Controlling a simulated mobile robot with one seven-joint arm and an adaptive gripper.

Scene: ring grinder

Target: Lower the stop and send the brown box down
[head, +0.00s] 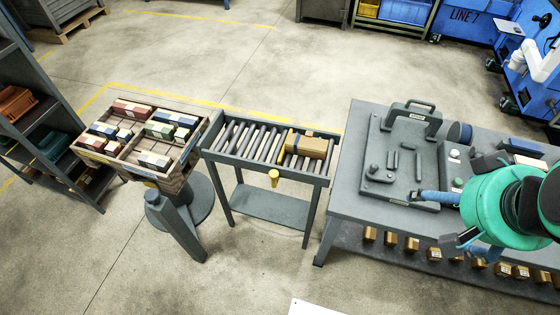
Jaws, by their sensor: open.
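The brown box (312,147) lies on the right end of the roller conveyor (215,155), with a dark band near its left end. A yellow knob (273,175) sits on the conveyor's front side, left of the box. It may belong to the stop; the stop itself is not clear to me. My gripper (432,218) is over the workbench at the right, well to the right of the box and knob, open and with nothing seen between its fingers. My green arm hides part of the bench.
A divided tray (117,160) with several small boxes stands on a post left of the conveyor. The grey workbench (350,190) holds a fixture plate with a handle (412,116); several brown boxes (390,239) lie on its lower shelf. Floor in front of the conveyor is clear.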

